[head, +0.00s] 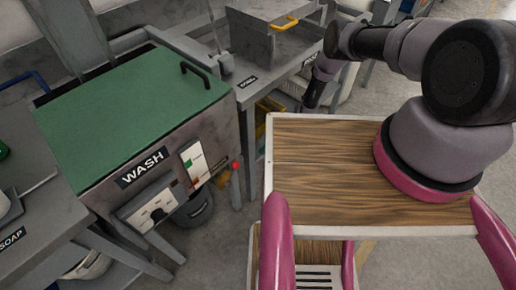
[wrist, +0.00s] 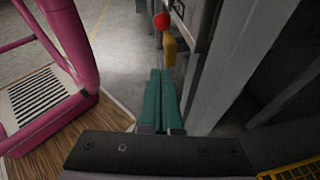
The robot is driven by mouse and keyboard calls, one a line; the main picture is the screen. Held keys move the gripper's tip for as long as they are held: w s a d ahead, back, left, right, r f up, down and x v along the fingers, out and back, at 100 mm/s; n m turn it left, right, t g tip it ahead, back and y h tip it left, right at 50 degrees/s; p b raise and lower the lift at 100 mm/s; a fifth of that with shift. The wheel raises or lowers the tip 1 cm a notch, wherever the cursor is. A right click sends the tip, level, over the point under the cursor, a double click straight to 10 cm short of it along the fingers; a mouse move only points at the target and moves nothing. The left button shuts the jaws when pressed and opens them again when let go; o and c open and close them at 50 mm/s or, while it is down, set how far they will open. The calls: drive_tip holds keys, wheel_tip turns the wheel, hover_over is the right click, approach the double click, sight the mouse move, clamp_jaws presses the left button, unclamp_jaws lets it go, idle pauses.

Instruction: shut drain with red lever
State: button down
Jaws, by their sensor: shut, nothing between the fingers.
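The red lever's round knob (head: 236,165) shows at the right front corner of the green-lidded WASH machine (head: 129,115). In the wrist view the red knob (wrist: 162,21) is at the top, beyond my fingertips. A yellow piece (wrist: 170,50) hangs just below it, between the knob and the fingers. My gripper (wrist: 160,72) has its teal fingers shut together and empty, pointing toward the yellow piece and the knob. I cannot tell whether the tips touch the yellow piece. In the head view the fingers are hidden. The drain outlet is not clearly seen.
My wooden-topped base fills the lower right of the head view. A dark bucket (head: 194,208) stands under the machine. A grey table with a yellow-handled box (head: 275,32) stands behind. In the wrist view a grey post (wrist: 205,75) rises close to the right of the fingers.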

sight(234, 170)
drive_tip(key=s+a, duration=0.7)
drive_tip(key=a, duration=0.1)
drive_tip(key=shift+a+f, duration=0.2)
drive_tip(key=shift+a, duration=0.2)
drive_tip(key=shift+s, duration=0.1)
